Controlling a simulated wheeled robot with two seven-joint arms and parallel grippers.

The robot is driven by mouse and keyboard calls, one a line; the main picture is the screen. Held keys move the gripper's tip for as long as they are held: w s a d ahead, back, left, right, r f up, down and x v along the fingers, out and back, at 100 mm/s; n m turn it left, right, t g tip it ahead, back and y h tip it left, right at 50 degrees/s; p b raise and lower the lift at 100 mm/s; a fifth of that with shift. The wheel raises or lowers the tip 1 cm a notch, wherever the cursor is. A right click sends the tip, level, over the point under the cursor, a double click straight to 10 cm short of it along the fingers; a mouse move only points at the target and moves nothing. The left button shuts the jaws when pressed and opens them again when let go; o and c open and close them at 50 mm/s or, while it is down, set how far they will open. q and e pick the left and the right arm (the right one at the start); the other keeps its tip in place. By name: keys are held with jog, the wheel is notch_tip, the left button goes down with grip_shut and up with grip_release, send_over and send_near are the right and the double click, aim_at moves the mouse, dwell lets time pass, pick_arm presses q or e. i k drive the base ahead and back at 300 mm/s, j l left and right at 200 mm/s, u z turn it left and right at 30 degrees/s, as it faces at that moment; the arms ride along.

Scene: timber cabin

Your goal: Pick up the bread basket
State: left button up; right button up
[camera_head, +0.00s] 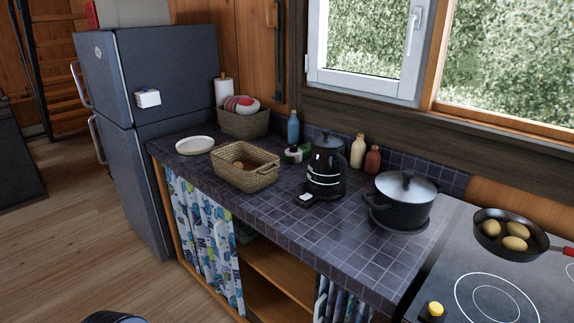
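A light tan wicker basket (232,179) with two end handles stands upright near the front edge of the tiled counter. A small brown piece that looks like bread (243,166) lies inside it; the near wall hides part of the inside. A second, darker woven basket (243,124) stands behind it near the fridge and holds rolled red and white cloths. Neither of my grippers shows in the head view, and nothing touches the tan basket.
A white plate (195,145) lies left of the tan basket. A black kettle (325,170), a lidded pot (402,203) and a blue bottle (293,128) stand to its right. A pan (487,240) sits on the stove. Wood floor (95,235) in front is mostly clear.

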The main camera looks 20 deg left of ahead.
aim_at(245, 165)
jog(key=i+j+z, duration=0.15)
jog(key=j+z, duration=0.15)
jog(key=j, duration=0.15)
jog(key=i+j+z, duration=0.1)
jog(key=j+z, duration=0.25)
jog(key=j, duration=0.15)
jog(key=j+z, duration=0.3)
jog(key=j, duration=0.15)
